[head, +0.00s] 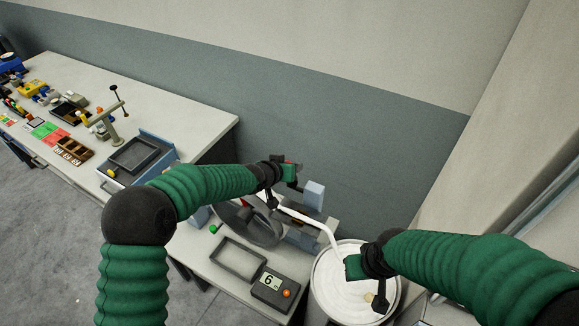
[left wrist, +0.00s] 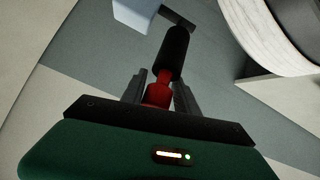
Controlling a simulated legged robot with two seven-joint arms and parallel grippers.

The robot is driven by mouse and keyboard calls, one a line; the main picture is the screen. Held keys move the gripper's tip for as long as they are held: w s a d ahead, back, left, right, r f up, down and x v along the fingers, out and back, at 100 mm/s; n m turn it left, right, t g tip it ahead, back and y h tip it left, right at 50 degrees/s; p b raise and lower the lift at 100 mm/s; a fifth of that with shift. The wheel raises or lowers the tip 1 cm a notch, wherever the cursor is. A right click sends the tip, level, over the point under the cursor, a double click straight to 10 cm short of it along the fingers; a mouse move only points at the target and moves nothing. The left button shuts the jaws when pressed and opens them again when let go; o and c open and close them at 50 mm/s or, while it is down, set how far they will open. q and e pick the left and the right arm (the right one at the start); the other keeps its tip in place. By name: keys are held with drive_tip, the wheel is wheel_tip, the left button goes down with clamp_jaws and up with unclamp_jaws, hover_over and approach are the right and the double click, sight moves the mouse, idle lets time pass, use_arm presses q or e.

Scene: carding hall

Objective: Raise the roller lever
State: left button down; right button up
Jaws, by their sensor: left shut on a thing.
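The roller lever shows in the left wrist view as a red shaft (left wrist: 157,94) with a black cylindrical part (left wrist: 172,52) beyond it. My left gripper (left wrist: 160,88) has its two fingers on either side of the red part and is shut on it. In the head view my left gripper (head: 291,172) is at the machine (head: 314,196), above its dark round drum (head: 262,230); the lever is mostly hidden there by the gripper. My right gripper (head: 380,300) hangs over the white can (head: 316,290); its jaw opening is not clear.
A white curved tube (head: 318,222) runs from the machine to the can. A grey tray (head: 238,258) and a counter box reading 6 (head: 272,290) lie in front of the drum. A long table (head: 185,112) with trays and small parts stands at left. The wall is close behind.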

use_arm(q)
drive_tip(key=shift+s+d+f, duration=0.1)
drive_tip(key=shift+s+f, duration=0.15)
drive_tip(key=shift+f, duration=0.25)
drive_tip(key=c, duration=1.3)
unclamp_jaws()
drive_tip(key=shift+o, duration=1)
drive_tip(key=shift+w, duration=0.1)
drive_tip(key=shift+w+d, duration=0.2)
drive_tip(key=shift+w, duration=0.1)
drive_tip(key=shift+s+a+r, duration=0.15)
drive_tip(key=shift+s+r, duration=0.05)
drive_tip(key=shift+r, duration=0.1)
drive_tip(key=b+v, duration=0.1)
drive_tip(key=v, duration=1.5)
drive_tip(key=shift+b, duration=0.3)
use_arm(e)
drive_tip(key=shift+x, duration=0.95)
use_arm(q)
drive_tip(key=shift+w, duration=0.15)
use_arm(e)
drive_tip(key=shift+d, duration=0.2)
